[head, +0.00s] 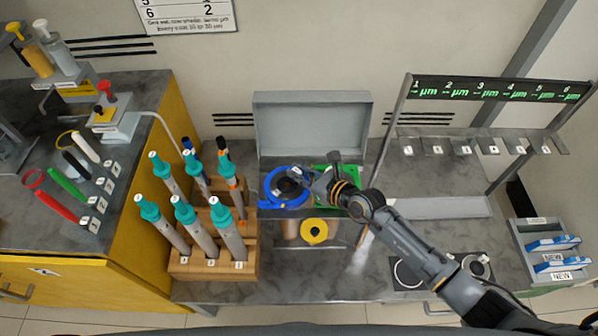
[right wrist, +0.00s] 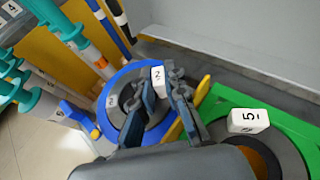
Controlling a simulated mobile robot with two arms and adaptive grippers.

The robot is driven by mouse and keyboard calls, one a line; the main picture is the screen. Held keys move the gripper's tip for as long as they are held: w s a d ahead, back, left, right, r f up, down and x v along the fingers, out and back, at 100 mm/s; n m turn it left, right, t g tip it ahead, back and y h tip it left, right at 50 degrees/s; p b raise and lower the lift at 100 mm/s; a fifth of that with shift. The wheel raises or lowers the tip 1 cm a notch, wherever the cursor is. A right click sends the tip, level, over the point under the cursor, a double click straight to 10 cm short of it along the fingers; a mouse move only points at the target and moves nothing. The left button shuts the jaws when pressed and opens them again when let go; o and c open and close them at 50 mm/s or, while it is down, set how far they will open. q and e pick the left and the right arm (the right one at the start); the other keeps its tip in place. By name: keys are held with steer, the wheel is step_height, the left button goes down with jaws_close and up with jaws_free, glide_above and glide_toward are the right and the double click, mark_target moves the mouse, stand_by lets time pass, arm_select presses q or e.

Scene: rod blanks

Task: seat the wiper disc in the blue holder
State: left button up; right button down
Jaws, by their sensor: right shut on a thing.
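My left gripper is not in view.
A green holder (right wrist: 222,98) with a grey disc and a block marked 5 (right wrist: 249,117) stands close on the right. A wooden rack (head: 210,268) of several teal-capped rods stands on the left. A yellow ring (head: 314,232) lies in front. An open grey box (head: 312,110) stands behind.

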steer(key=shift+f, duration=0.2)
steer(key=c, duration=1.7)
jaws_free()
steer(key=shift+o, duration=0.2)
steer(key=shift+r, duration=0.3)
steer(key=shift+s+d, duration=0.25)
steer(key=shift+d, duration=0.05)
steer(key=p+v, duration=0.1)
steer(key=v, duration=1)
steer(key=shift+s+r, duration=0.15)
steer(key=shift+r, duration=0.05)
